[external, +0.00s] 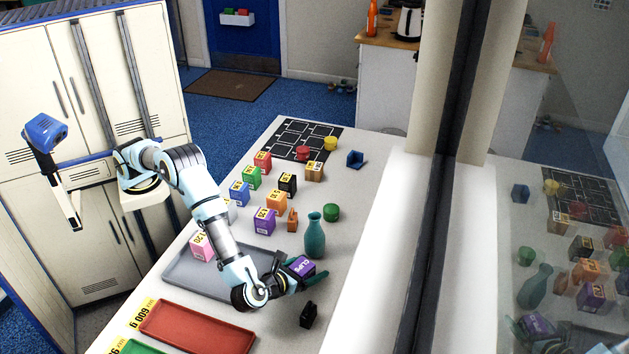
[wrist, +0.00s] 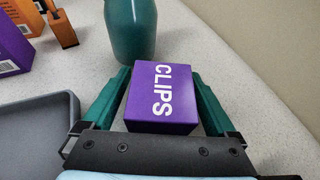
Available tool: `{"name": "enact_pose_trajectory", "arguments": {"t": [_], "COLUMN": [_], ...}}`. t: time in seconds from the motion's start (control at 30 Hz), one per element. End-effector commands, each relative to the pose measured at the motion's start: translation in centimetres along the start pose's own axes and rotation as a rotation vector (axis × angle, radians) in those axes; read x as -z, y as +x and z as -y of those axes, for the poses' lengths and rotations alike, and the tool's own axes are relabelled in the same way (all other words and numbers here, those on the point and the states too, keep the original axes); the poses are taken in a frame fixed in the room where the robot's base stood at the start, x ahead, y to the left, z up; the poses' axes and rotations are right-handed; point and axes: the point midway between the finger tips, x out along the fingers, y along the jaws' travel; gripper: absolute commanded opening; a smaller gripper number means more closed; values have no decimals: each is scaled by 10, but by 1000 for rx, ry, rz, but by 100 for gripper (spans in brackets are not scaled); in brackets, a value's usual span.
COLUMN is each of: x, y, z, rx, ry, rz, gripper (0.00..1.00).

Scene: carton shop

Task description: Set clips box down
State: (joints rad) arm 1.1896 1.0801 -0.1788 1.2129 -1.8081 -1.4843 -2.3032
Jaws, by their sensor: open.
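The purple clips box (external: 299,267) has white CLIPS lettering on its top and sits to the right of the grey tray. In the wrist view the clips box (wrist: 162,97) lies between the two green fingers of my gripper (wrist: 163,82). My gripper (external: 304,270) is open around the box, one finger on each side. I cannot tell for sure whether the box's underside rests on the table.
A teal vase (external: 315,235) stands just beyond the box. A small black object (external: 309,313) is nearby on the table. The grey tray (external: 190,272) and red tray (external: 197,328) lie left. Several coloured boxes stand farther back. A glass partition borders the right.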

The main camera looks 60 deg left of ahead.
Motion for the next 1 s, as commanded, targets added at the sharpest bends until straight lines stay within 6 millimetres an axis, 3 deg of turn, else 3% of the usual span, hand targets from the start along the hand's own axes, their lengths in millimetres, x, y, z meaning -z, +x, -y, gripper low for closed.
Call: {"name": "enact_pose_trajectory", "arguments": {"t": [0.2, 0.7, 1.0], "x": [-4, 0, -2], "y": [-4, -100, -121], "z": [0, 1, 0], "rx": [1, 3, 0], "ry": [0, -1, 0], "rz": [0, -1, 0], "gripper": [92, 92, 92]}}
